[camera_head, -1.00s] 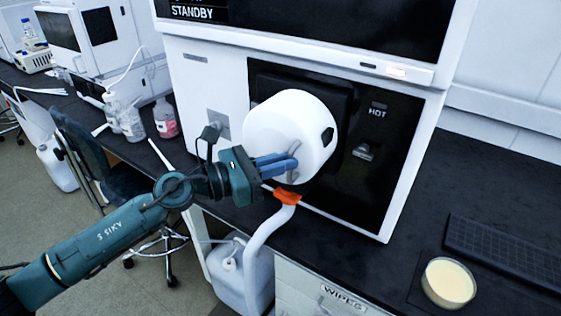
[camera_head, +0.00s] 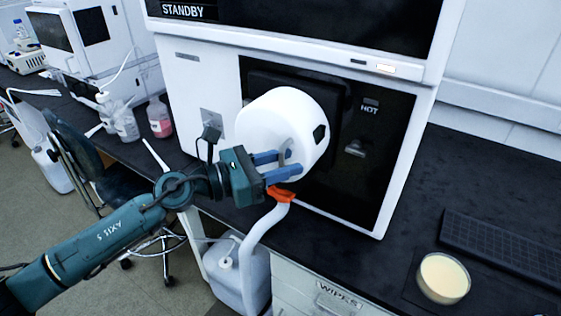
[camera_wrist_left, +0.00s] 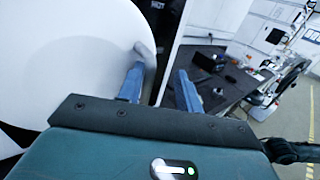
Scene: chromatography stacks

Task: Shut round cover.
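The round cover (camera_head: 262,118) is a thick white drum on the dark front panel of the instrument. It stands out in front of a black housing; I cannot tell whether a gap is left behind it. A grey handle (camera_head: 286,150) sticks out from its front face. My left gripper (camera_head: 294,163) is at the handle with its blue fingers spread apart. In the left wrist view the cover (camera_wrist_left: 65,60) fills the left, the handle (camera_wrist_left: 145,50) is by the left finger, and the right finger stands clear. My right gripper is not in view.
An orange clip (camera_head: 281,194) and white hose hang just under the cover. A keyboard (camera_head: 505,248) and a dish of pale stuff (camera_head: 443,277) lie on the black bench at right. Bottles (camera_head: 159,118) stand at left, above a chair (camera_head: 85,150).

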